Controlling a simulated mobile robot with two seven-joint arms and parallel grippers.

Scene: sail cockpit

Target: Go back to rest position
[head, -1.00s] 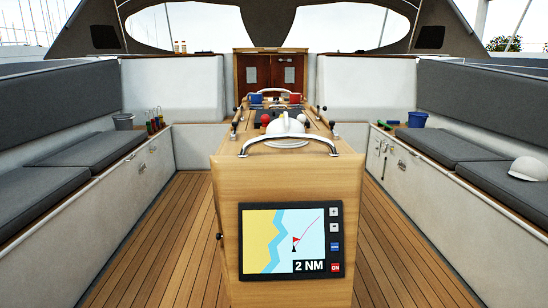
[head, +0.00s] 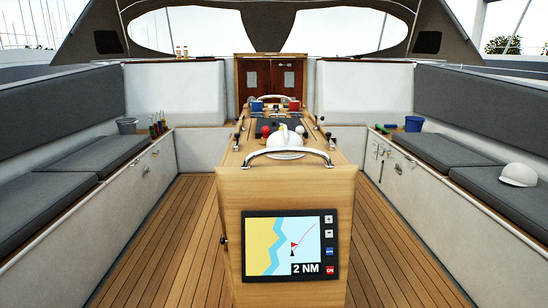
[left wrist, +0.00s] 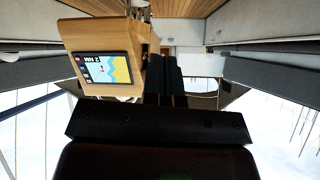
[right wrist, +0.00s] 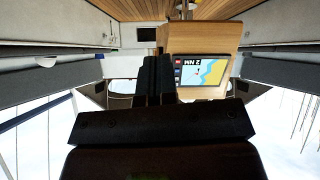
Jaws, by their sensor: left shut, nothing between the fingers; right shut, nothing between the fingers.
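My left gripper (left wrist: 168,80) shows in the left wrist view with its two dark fingers together and nothing between them. My right gripper (right wrist: 153,80) shows in the right wrist view, also with its fingers together and empty. Neither gripper appears in the head view. Both wrist pictures are upside down. The wooden console (head: 285,195) stands ahead in the middle of the cockpit, with a chart screen (head: 290,246) reading 2 NM on its near face. The console also shows beyond the fingers in the left wrist view (left wrist: 85,35) and the right wrist view (right wrist: 210,40).
Cushioned benches run along the left (head: 75,165) and right (head: 450,158). The teak floor (head: 165,245) beside the console is clear.

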